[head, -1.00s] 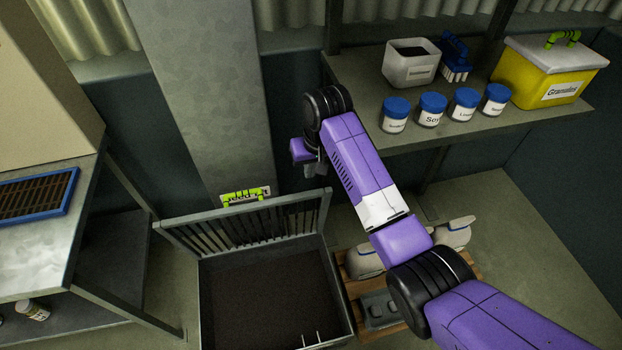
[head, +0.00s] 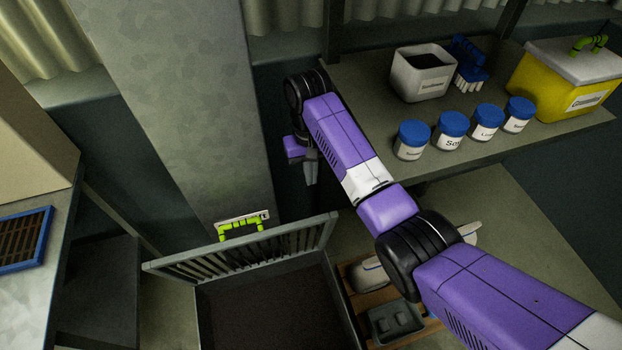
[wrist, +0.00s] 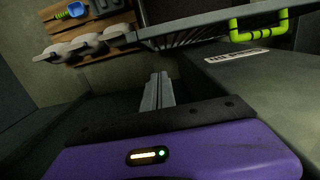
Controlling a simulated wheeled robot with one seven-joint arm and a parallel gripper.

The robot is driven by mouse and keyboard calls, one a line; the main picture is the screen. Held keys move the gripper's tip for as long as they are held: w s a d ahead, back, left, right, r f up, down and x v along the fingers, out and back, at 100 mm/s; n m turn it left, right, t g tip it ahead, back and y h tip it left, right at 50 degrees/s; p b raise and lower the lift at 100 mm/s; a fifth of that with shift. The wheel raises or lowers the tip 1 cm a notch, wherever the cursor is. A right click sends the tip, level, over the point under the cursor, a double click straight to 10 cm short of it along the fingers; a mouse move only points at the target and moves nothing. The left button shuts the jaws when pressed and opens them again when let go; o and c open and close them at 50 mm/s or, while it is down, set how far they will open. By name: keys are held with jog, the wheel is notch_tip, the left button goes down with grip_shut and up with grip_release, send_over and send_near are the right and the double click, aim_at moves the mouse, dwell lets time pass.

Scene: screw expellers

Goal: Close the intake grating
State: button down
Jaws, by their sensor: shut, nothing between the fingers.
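The intake grating (head: 250,255) is a grey barred frame at the back edge of the intake bin (head: 268,318). It stands raised and leans back, so the dark inside of the bin shows. A bright green handle (head: 241,227) sits at its top, in front of a white label. In the wrist view the grating (wrist: 200,33) is at the top and the green handle (wrist: 258,28) at the top right. My gripper (head: 310,178) is shut and empty, above and behind the grating's right end, apart from it. Its fingers (wrist: 158,90) show together in the wrist view.
A shelf at right holds several blue-lidded jars (head: 452,130), a white bin (head: 422,73) and a yellow box (head: 562,85). A pallet (head: 395,300) with pale sacks lies right of the bin. A metal table (head: 25,280) stands at left. A wide grey column (head: 180,110) rises behind the grating.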

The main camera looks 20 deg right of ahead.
jog(key=s+f+p, duration=0.1)
jog(key=s+f, duration=0.3)
jog(key=f, duration=0.4)
jog(key=shift+s+f, duration=0.25)
jog(key=shift+f, duration=0.15)
jog(key=shift+s+a, duration=0.1)
